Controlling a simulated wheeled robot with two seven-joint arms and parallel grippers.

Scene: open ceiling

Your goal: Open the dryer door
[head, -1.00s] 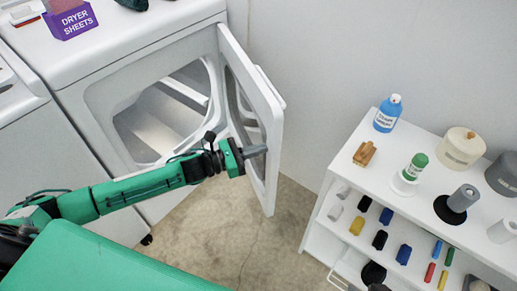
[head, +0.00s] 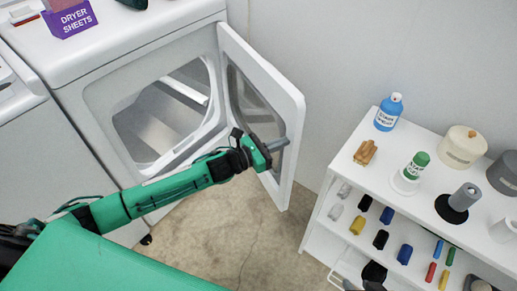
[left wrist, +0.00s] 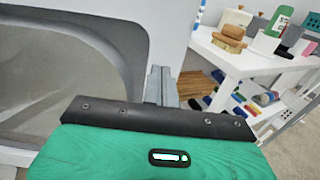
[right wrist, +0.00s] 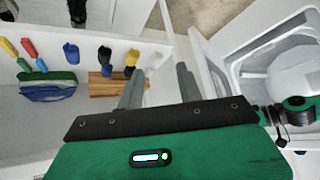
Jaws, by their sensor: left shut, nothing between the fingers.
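The white dryer (head: 95,95) stands at the left in the head view, its drum opening exposed. Its door (head: 291,130) is swung wide out to the right from its hinge side. My left gripper (head: 279,145) is shut and empty at the door's inner face, near the free edge; whether it touches is unclear. In the left wrist view its closed fingers (left wrist: 160,85) lie by the door's white frame (left wrist: 150,35). My right gripper (right wrist: 160,85) is open and empty in the right wrist view. The dryer (right wrist: 275,45) also shows there.
A purple dryer sheets box (head: 70,20) sits on the dryer. Bare floor (head: 235,230) lies between the dryer and shelf.

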